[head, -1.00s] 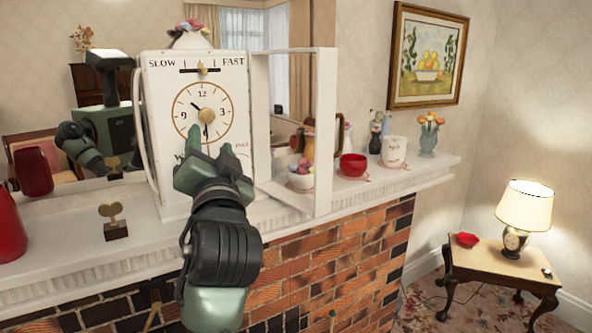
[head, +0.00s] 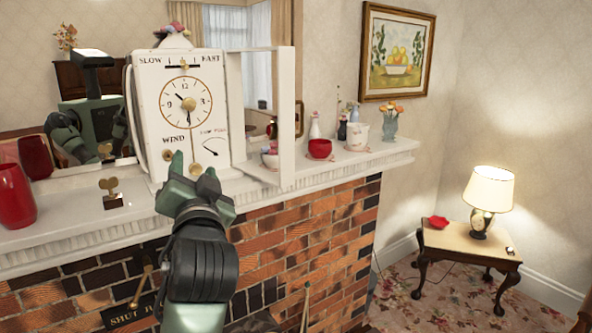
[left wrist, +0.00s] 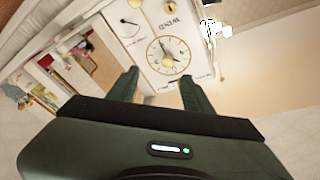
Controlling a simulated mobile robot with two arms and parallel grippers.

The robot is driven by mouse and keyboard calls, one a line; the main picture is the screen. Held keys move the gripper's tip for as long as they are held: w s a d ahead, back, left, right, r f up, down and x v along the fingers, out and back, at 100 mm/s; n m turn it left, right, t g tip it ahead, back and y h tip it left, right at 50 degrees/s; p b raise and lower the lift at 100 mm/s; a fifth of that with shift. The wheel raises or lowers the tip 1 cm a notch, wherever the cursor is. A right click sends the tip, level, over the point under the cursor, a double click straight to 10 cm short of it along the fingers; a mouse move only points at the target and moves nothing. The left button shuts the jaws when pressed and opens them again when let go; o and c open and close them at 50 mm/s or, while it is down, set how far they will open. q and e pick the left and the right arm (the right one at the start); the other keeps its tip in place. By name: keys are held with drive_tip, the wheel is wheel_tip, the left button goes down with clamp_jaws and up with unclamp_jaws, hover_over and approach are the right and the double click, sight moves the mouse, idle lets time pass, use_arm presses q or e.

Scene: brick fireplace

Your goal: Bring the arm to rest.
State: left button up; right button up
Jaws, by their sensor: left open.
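My left gripper (head: 194,166) is open and empty in the head view, its two green fingers pointing up in front of the mantel. It is in front of the lower part of a white clock (head: 218,82) with a round dial, a SLOW–FAST slider and the word WIND. No contact with the clock can be made out. The left wrist view shows the open fingers (left wrist: 158,90) apart, with the clock (left wrist: 160,82) beyond them and nothing between them. My right gripper does not show.
The clock's glazed door (head: 286,120) stands open. A side table (head: 459,242) with a lamp (head: 487,195) is at the right.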

use_arm(q)
drive_tip(key=s+a+f+g+h, duration=0.1)
drive_tip(key=s+f+g+h, duration=0.15)
drive_tip(key=f, duration=1.15)
drive_tip(key=s+a+f+g+h, duration=0.15)
drive_tip(key=s+f+g, duration=0.25)
drive_tip(key=f, duration=0.9)
drive_tip(key=s+f+n+g+h, duration=0.1)
drive_tip(key=s+f+g, duration=0.3)
drive_tip(key=s+f, duration=0.85)
drive_tip(key=s+f+n+g+h, duration=0.15)
drive_tip(key=s+f+g, duration=0.35)
drive_tip(key=s+f, duration=0.8)
drive_tip(key=s+f+g, duration=0.1)
drive_tip(key=s+f, duration=0.2)
drive_tip(key=f, duration=1)
drive_tip(key=s+f+g, duration=0.1)
drive_tip(key=s+f, duration=0.2)
drive_tip(key=f, duration=0.9)
drive_tip(key=s+a+f+m, duration=0.1)
drive_tip(key=s+a+f, duration=0.1)
drive_tip(key=s+f, duration=1.2)
drive_tip(key=shift+s+a, duration=0.4)
drive_tip(key=shift+s, duration=0.6)
